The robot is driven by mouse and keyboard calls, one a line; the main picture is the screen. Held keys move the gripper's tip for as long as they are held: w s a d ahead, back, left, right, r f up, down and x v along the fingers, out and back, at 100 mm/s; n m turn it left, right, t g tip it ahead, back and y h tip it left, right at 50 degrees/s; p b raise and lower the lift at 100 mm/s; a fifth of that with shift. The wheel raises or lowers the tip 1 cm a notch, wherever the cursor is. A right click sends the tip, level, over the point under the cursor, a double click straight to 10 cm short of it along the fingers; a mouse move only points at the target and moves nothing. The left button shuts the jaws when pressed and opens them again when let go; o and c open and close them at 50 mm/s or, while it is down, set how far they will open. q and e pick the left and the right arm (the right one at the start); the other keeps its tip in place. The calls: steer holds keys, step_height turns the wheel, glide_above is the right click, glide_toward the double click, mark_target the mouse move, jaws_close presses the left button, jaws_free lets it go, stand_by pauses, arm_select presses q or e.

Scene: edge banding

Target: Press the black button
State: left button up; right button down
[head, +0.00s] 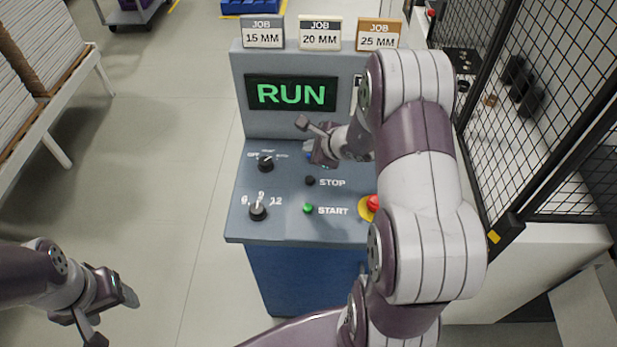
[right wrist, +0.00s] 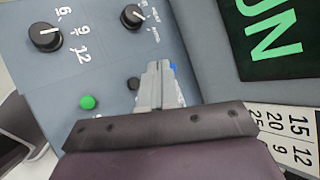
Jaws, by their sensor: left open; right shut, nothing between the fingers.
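The black button (head: 310,181), labelled STOP, sits on the sloped top of the grey console between a blue button and a green one. In the right wrist view the black button (right wrist: 133,83) shows just left of my fingers. My right gripper (head: 316,143) is shut and empty, above the panel and farther back than the black button. Its closed fingers (right wrist: 157,72) partly cover the blue button (right wrist: 173,68). I cannot tell how high they are above the panel. My left gripper (head: 116,317) is open and empty, low at the left, away from the console.
The green START button (head: 308,209), two dark knobs (head: 265,162) (head: 257,211) and a red emergency button (head: 373,203) share the panel. The screen (head: 291,94) reads RUN, below several job cards. A black mesh fence (head: 545,110) stands right.

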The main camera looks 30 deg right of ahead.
mark_target(311, 182)
step_height(311, 182, down, 8)
steer(key=b, duration=0.6)
steer(key=shift+f, duration=0.15)
steer(key=shift+f+b, duration=0.2)
steer(key=shift+b, duration=0.4)
stand_by(1.1)
steer(key=shift+f+b, duration=0.4)
steer(key=shift+b, duration=0.3)
steer(key=shift+s+f+b, duration=0.1)
steer(key=shift+f+b, duration=0.4)
steer(key=shift+b, duration=0.2)
stand_by(0.4)
steer(key=shift+r, duration=0.1)
steer(key=shift+r+p, duration=0.5)
steer(key=shift+r, duration=0.35)
